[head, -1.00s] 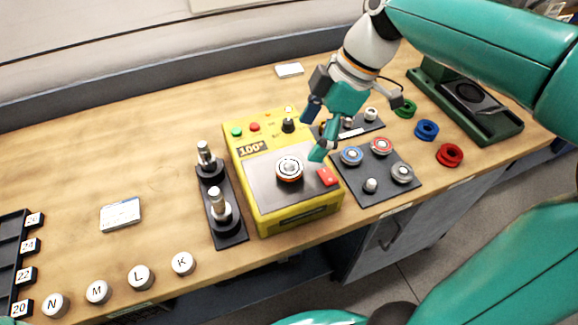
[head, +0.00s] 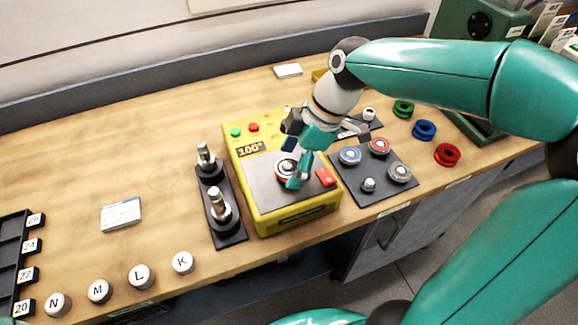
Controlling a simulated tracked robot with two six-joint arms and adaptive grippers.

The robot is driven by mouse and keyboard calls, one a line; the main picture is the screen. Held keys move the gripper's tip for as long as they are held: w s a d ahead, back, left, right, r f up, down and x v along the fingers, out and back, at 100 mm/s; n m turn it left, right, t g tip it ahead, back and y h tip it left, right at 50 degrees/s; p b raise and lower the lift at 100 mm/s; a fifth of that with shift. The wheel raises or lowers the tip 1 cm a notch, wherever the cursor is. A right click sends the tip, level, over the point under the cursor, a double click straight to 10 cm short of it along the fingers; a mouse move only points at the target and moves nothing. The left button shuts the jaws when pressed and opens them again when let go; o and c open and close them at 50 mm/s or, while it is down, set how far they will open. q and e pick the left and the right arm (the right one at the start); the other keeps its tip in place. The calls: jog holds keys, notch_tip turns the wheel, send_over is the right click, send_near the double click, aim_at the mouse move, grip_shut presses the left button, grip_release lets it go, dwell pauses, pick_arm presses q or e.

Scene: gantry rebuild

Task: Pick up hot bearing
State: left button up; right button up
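My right gripper (head: 289,174) is down at the bearing from above. One teal finger lies over the bearing's near right side, and the gripper covers part of it. The other fingertip is hidden, so I cannot tell whether the fingers touch or grip the ring. My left gripper is not in view.
A dark stand with two metal posts (head: 242,238) is left of the heater. A dark plate with several bearings (head: 371,200) is at its right. Green, blue and red rings (head: 447,154) lie farther right. Lettered knobs (head: 182,263) line the front left; the left tabletop is mostly clear.

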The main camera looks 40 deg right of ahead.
jog(key=c, duration=1.3)
jog(key=shift+o, duration=0.2)
jog(key=shift+r, duration=0.1)
